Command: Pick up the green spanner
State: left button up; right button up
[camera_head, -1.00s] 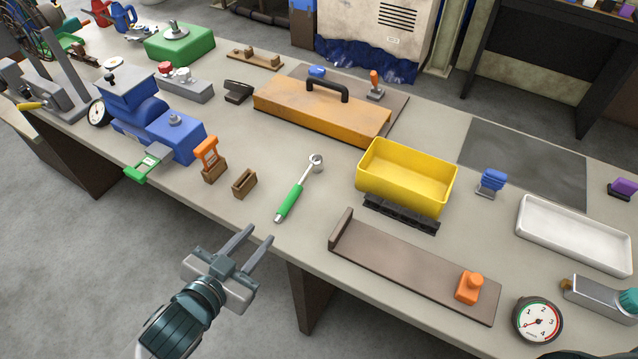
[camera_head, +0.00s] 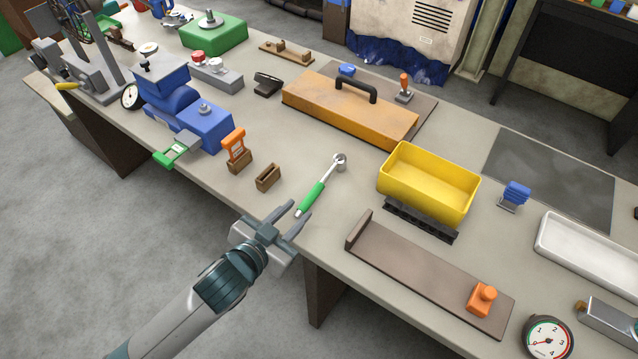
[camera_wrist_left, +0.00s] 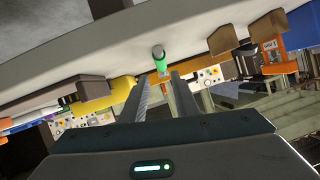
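The green spanner (camera_head: 313,196) lies on the workbench near its front edge, with a green handle and a silver ring head pointing away to the upper right. Its handle end also shows in the left wrist view (camera_wrist_left: 159,60), ahead of the fingers. My left gripper (camera_head: 290,214) is open and empty at the bench's front edge, just short of the handle end. Its two fingers show apart in the left wrist view (camera_wrist_left: 161,88), and the handle end appears between their tips. My right gripper is not in view.
A small brown slotted block (camera_head: 268,178) and an orange-handled tool in a brown holder (camera_head: 235,150) stand left of the spanner. A yellow bin (camera_head: 428,184) and a brown board with an orange knob (camera_head: 430,270) lie to the right. The bench around the spanner is clear.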

aim_at(313, 193)
pick_arm(q)
jog(key=shift+p+x, duration=0.45)
jog(key=shift+x, duration=2.15)
jog(key=shift+w+d+p, duration=0.3)
jog(key=shift+w+p, duration=0.2)
jog(key=shift+w, duration=0.1)
jog(key=p+x, duration=0.1)
jog(key=x, duration=0.2)
jog(key=shift+a+r, duration=0.1)
jog(key=shift+w+d+f, duration=0.25)
jog(key=shift+w, duration=0.15)
jog(key=shift+c, duration=0.4)
grip_shut()
